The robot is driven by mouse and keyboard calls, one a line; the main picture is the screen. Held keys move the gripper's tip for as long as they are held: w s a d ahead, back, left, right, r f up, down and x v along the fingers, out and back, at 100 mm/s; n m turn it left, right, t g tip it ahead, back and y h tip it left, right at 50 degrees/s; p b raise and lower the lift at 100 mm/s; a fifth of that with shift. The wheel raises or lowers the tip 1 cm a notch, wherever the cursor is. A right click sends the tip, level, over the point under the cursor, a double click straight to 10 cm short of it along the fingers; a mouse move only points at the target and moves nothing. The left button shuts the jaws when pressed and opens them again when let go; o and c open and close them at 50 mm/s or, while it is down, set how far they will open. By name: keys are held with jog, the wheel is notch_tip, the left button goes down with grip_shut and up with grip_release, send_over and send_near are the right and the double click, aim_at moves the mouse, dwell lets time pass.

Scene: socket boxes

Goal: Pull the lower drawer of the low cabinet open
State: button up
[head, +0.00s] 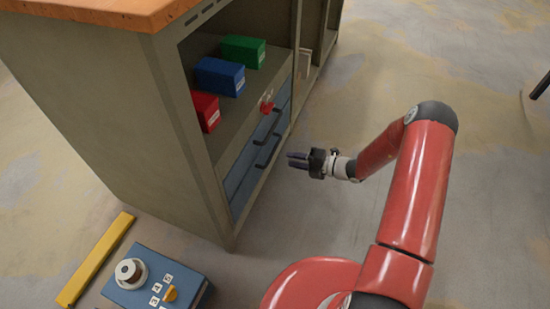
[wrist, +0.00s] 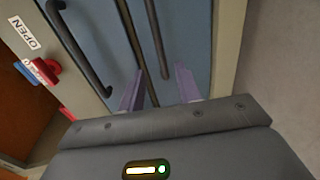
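The low cabinet (head: 125,110) stands at the left in the head view. Its two blue drawers look closed, each with a dark bar handle. The lower drawer (head: 240,185) has its handle (head: 267,153) facing my gripper (head: 297,160), which is apart from it to the right. In the wrist view the picture is turned sideways. The lower handle (wrist: 155,40) lies ahead, in line with the gap between my purple fingers (wrist: 160,85). The upper handle (wrist: 78,48) is further left. My gripper is open and empty.
Above the drawers are a red knob (head: 266,103) and a shelf with red (head: 206,110), blue (head: 220,76) and green (head: 243,51) boxes. A blue control box (head: 150,285) and a yellow bar (head: 95,260) are at the lower left. The floor (head: 315,210) before the drawers is clear.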

jog(key=x, duration=0.7)
jog(key=shift+a+b, duration=0.35)
jog(key=shift+b, duration=0.05)
jog(key=shift+w+f, duration=0.1)
jog(key=shift+c, duration=0.2)
grip_shut()
